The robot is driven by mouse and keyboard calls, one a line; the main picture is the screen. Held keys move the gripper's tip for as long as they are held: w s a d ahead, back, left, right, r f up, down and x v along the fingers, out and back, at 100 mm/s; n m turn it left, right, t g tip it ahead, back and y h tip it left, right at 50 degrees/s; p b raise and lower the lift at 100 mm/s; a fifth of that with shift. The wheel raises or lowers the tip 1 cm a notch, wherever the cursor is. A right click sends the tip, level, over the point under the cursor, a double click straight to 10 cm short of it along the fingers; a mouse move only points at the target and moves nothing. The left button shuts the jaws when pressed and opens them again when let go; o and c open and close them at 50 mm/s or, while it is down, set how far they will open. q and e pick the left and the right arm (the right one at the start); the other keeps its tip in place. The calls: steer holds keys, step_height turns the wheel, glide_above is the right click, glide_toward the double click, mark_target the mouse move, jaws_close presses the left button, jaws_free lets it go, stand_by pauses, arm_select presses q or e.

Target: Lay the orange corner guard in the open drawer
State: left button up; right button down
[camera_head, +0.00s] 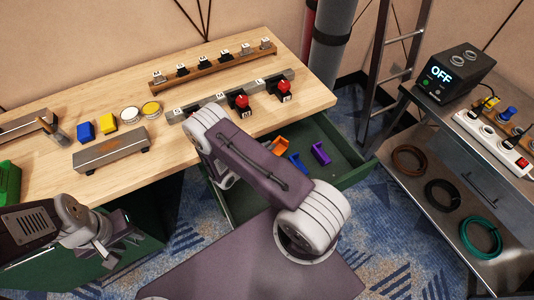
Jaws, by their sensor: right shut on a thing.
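The orange corner guard (279,146) shows within the outline of the open green drawer (355,176), close beside my right arm. I cannot tell whether it rests on the drawer floor or is held above it. A blue piece (297,162) and a purple piece (320,153) lie in the drawer to its right. My right arm crosses over the drawer's left part, and its gripper is hidden behind my own arm links. My left gripper (122,238) is at the lower left, in front of the bench, away from the drawer; its fingers are too unclear to read.
At right stands a metal cart (412,130) with a power box (460,72), a power strip (490,140) and cable coils below.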

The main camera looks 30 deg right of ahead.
steer(key=shift+w+a+f, duration=0.2)
steer(key=shift+w+f, duration=0.05)
steer(key=shift+w, duration=0.1)
steer(key=shift+f, duration=0.25)
step_height(320, 180, down, 4)
steer(key=shift+r, duration=0.25)
steer(key=shift+b, duration=0.3)
steer(key=shift+f, duration=0.2)
steer(key=c, duration=1.5)
jaws_free()
steer(key=shift+r, duration=0.1)
steer(key=shift+r, duration=0.1)
